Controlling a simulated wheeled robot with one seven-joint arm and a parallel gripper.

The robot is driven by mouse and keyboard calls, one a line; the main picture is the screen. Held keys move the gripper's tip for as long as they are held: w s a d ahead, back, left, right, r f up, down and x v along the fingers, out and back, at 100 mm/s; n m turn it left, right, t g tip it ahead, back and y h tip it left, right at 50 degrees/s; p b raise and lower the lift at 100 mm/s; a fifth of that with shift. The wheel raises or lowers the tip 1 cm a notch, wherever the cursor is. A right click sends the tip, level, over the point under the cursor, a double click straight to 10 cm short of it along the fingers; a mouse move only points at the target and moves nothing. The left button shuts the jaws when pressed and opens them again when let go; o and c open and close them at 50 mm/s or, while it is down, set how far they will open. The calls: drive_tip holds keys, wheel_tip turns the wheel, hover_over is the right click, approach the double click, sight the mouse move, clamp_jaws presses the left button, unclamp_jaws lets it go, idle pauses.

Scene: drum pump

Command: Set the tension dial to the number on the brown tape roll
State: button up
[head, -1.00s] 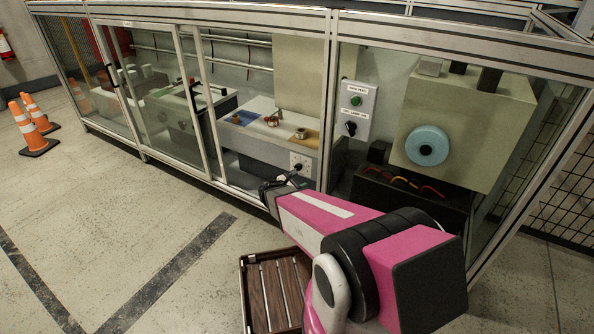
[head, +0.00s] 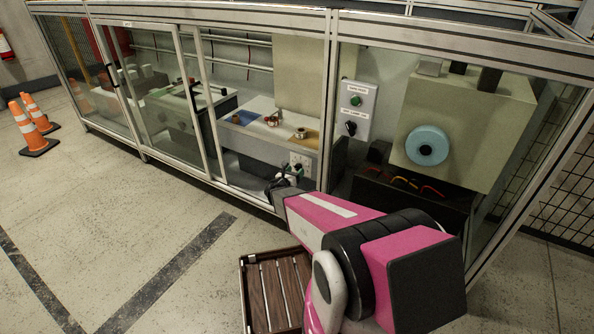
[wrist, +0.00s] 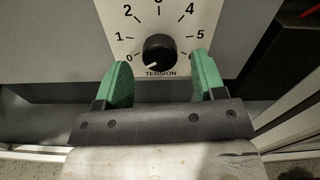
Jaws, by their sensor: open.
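The tension dial (wrist: 159,50) is a black knob on a white scale plate in the wrist view. Its white mark points lower left, near the 0. My gripper (wrist: 163,72) is open, with one green finger to the lower left of the knob and one to the lower right. No contact with the knob can be made out. In the head view my gripper (head: 290,172) is at the dial's plate (head: 301,159), under the bench top. Small rolls sit on the bench: one on a blue mat (head: 236,118), one on a tan mat (head: 300,133). No number on them is readable.
A metal-framed glass enclosure surrounds the bench; a frame post (head: 327,110) stands just right of the dial. A control box (head: 357,110) with a green button and black switch is further right. A slatted wooden crate (head: 272,293) is on the floor.

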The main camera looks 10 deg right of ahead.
drive_tip(key=shift+x, duration=1.15)
drive_tip(key=c, duration=0.9)
